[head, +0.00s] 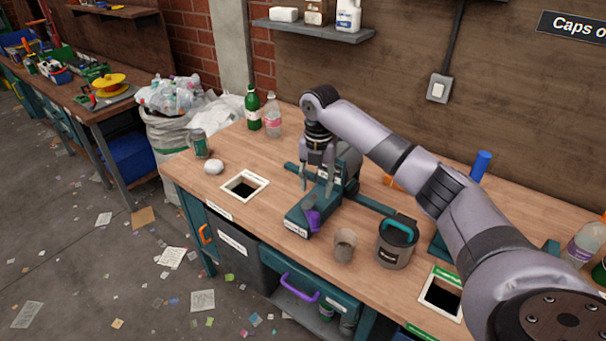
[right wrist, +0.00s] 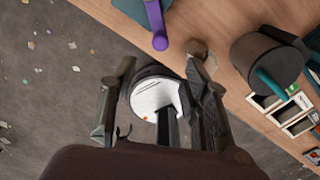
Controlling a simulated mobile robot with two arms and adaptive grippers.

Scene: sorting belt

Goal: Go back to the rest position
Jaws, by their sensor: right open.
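My right gripper (head: 316,186) hangs in the head view with its fingers pointing down, above the back part of a teal device (head: 297,217) with a purple lever (head: 312,219). The fingers are apart and I see nothing held between them. In the right wrist view, the two fingers of this gripper (right wrist: 160,95) stand apart at left and right. My left gripper is in neither view.
A clear cup (head: 344,246) and a grey pot with a teal handle (head: 396,245) stand right of the device. A green bottle (head: 253,110), a clear bottle (head: 273,117), a can (head: 201,145) and a white lump (head: 213,167) stand left. Square openings (head: 244,186) pierce the bench.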

